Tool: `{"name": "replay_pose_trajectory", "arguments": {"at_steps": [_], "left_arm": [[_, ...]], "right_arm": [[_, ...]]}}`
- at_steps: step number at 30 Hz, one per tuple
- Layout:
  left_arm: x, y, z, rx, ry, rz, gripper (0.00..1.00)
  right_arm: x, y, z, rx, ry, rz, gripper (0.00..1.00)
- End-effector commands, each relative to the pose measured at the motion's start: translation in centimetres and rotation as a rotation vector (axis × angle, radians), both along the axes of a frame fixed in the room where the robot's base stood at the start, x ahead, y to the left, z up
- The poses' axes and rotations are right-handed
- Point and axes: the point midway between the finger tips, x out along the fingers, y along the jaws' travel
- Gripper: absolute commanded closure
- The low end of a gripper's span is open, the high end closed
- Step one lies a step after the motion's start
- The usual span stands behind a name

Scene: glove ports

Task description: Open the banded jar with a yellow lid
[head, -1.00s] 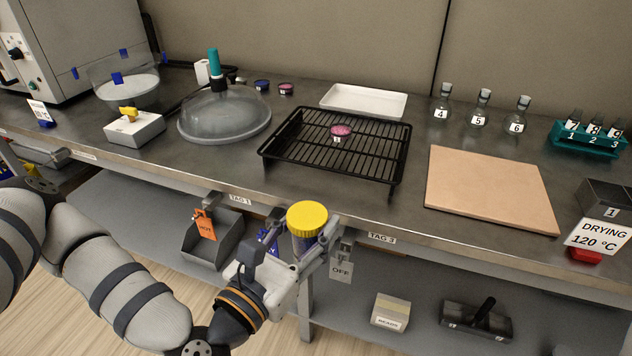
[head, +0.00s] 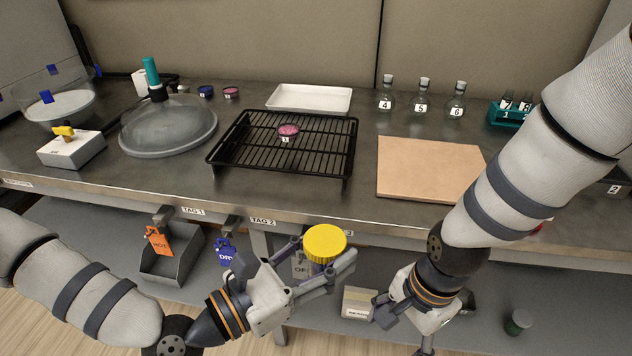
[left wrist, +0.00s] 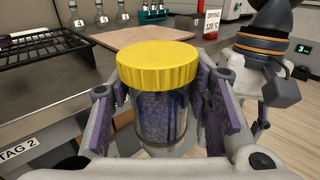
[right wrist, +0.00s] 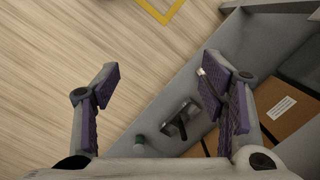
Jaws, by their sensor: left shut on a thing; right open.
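The banded jar (left wrist: 163,118) is clear with bluish contents and a ribbed yellow lid (left wrist: 158,65). The lid sits on the jar, and the jar is upright. My left gripper (head: 322,268) is shut on the jar's body, one finger on each side, holding it in front of the bench edge. The yellow lid also shows in the head view (head: 325,242). My right gripper (right wrist: 163,95) is open and empty, pointing down towards the lower shelf and floor. In the head view it is to the right of the jar, its fingers partly hidden.
The bench holds a black wire rack (head: 283,150) with a small pink dish (head: 288,130), a tan board (head: 430,168), a white tray (head: 309,98) and several stoppered flasks (head: 421,103). A box (head: 358,303) stands on the lower shelf.

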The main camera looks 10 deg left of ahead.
Motion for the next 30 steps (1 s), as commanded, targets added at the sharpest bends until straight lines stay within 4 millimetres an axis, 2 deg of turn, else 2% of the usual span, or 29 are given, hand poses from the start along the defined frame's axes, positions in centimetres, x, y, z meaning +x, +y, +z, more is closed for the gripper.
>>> {"name": "replay_pose_trajectory", "arguments": {"at_steps": [1, 3, 7, 9, 12, 15, 18, 21, 23, 30], "left_arm": [[0.0, 0.0, 0.1, 0.000, -0.001, 0.000, 1.00], [0.0, 0.0, 0.1, -0.001, -0.002, 0.000, 1.00], [0.0, 0.0, 0.1, -0.001, -0.002, 0.001, 1.00], [0.0, 0.0, 0.1, -0.001, -0.002, 0.001, 1.00], [0.0, 0.0, 0.1, -0.001, -0.002, 0.001, 1.00], [0.0, 0.0, 0.0, -0.001, -0.001, 0.001, 1.00], [0.0, 0.0, 0.0, -0.001, -0.001, 0.001, 1.00], [0.0, 0.0, 0.0, -0.001, -0.001, 0.001, 1.00], [0.0, 0.0, 0.0, -0.001, -0.001, 0.001, 1.00], [0.0, 0.0, 0.0, -0.001, -0.001, 0.001, 1.00]], "right_arm": [[2.1, 1.3, 2.4, -0.008, -0.020, -0.062, 0.35], [4.3, 3.0, 6.0, -0.025, -0.033, -0.175, 0.35], [7.1, 5.9, 13.4, -0.065, -0.067, -0.391, 0.35], [7.7, 7.3, 17.4, -0.087, -0.091, -0.511, 0.35], [7.2, 10.0, 21.8, -0.109, -0.080, -0.717, 0.35], [5.7, 12.5, 24.0, -0.130, -0.017, -0.910, 0.35], [4.6, 13.8, 25.4, -0.150, 0.018, -1.025, 0.35], [4.1, 14.3, 25.5, -0.163, 0.033, -1.071, 0.35], [3.9, 14.4, 24.7, -0.166, 0.037, -1.079, 0.35], [3.9, 14.2, 19.9, -0.164, 0.039, -1.078, 0.35]]}}
